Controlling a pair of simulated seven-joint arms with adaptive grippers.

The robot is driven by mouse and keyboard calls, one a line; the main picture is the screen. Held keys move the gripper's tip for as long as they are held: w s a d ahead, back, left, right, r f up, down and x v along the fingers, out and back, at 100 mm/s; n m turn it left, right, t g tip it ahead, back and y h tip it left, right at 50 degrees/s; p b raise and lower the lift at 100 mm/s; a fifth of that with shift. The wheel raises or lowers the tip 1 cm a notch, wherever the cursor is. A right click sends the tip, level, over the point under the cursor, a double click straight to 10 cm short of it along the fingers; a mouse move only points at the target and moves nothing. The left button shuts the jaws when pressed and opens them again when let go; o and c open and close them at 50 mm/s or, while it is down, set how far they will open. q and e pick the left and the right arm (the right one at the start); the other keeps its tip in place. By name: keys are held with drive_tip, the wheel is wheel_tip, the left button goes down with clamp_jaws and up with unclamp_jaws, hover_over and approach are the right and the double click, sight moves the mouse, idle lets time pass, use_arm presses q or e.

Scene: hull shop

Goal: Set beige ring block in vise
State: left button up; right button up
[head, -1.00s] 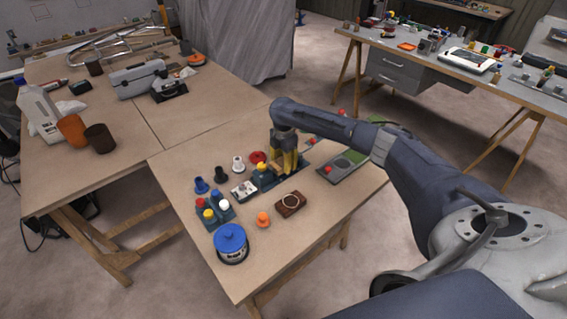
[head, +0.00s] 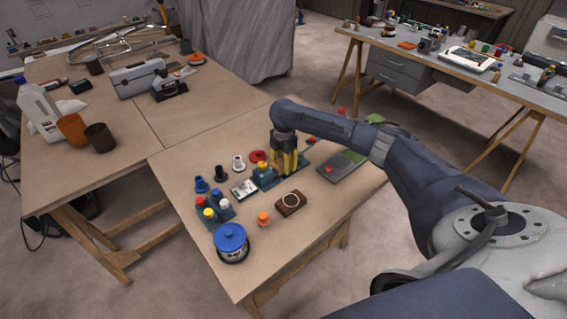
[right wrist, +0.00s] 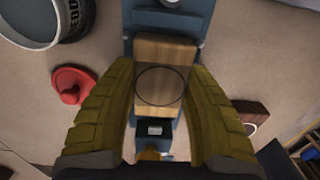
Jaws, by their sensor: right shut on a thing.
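The beige ring block (right wrist: 160,88), with a thin dark circle on its top, lies between the two yellow fingers of my right gripper (right wrist: 160,100) in the right wrist view. The gripper is shut on it. The blue vise (right wrist: 172,20) lies under and beyond the block; whether the block rests fully down in it I cannot tell. In the head view, my right gripper (head: 286,174) points down over the vise (head: 304,160), and its fingers mostly hide the block. My left gripper is not in view.
A brown block with a pale ring (head: 290,203) and an orange knob (head: 263,218) stand in front of the gripper. A red piece (head: 257,156) lies behind it. A blue-lidded tin (head: 231,242) is near the front edge. A grey-green panel (head: 343,165) lies right.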

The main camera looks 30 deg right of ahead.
sight(283, 162)
drive_tip(key=shift+f, duration=0.15)
drive_tip(key=o, duration=0.9)
drive_tip(key=shift+r, duration=5.5)
drive_tip(key=shift+d, duration=0.1)
